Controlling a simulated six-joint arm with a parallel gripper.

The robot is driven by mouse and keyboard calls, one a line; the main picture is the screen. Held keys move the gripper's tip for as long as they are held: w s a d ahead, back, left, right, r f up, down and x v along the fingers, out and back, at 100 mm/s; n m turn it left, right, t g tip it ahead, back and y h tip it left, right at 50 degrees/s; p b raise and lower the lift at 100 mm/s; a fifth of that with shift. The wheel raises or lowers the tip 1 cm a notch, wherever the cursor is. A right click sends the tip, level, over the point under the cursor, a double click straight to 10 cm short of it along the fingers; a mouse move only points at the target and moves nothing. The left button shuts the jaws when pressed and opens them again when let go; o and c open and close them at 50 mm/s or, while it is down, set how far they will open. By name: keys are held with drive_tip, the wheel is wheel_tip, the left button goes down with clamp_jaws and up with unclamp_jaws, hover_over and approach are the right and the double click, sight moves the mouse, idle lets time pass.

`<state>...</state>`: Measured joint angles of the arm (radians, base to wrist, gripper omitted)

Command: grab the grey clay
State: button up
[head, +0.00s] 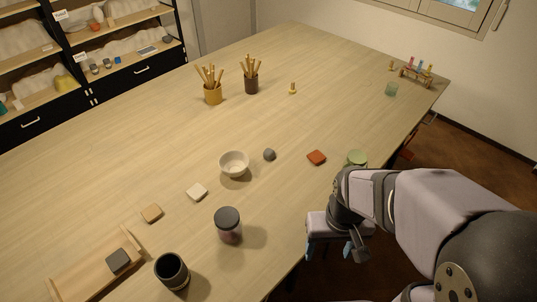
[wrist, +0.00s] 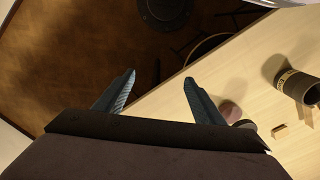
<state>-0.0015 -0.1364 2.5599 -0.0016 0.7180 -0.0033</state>
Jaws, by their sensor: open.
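Two grey pieces show in the head view, and I cannot tell for sure which is the grey clay. A dark grey square block (head: 119,261) lies in the shallow wooden tray (head: 83,277) at the front left. A small round grey lump (head: 269,154) sits on the table just right of the white bowl (head: 234,160). My gripper (head: 329,251) hangs beyond the table's right front edge, apart from both pieces. In the wrist view its blue fingers (wrist: 158,80) are spread with nothing between them.
Tool pots (head: 213,94) stand farther back. The table's far left is clear.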

idle(0.4)
drive_tip(key=c, duration=0.3)
